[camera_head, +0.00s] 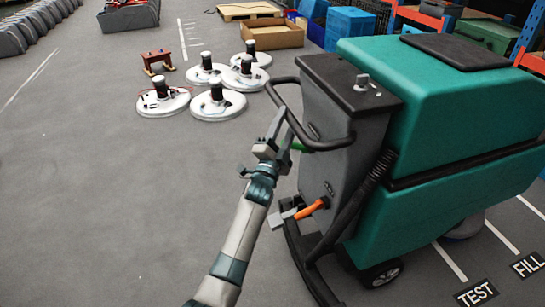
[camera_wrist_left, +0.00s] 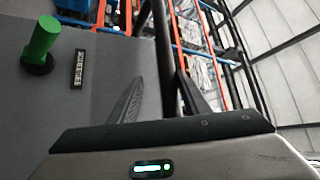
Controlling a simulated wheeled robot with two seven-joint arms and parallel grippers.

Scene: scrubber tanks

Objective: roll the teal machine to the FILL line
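The teal machine (camera_head: 455,115) stands at the right in the head view, with a dark grey rear panel and a black looped handle bar (camera_head: 318,143). My left gripper (camera_head: 281,130) is at the near-left side of that bar. In the left wrist view the dark bar (camera_wrist_left: 162,45) runs between the two fingers of my left gripper (camera_wrist_left: 160,82). The fingers are apart, with a gap beside the bar; whether either touches it I cannot tell. The FILL floor label (camera_head: 528,264) and its white line lie at the lower right, beyond the TEST label (camera_head: 476,293). My right gripper is not visible.
An orange lever (camera_head: 312,208) sits low on the machine's rear. A green knob (camera_wrist_left: 40,42) shows on its panel. Several round white units (camera_head: 217,102) and a cardboard box (camera_head: 272,36) stand behind-left. The grey floor at left is clear. Shelving stands at the back right.

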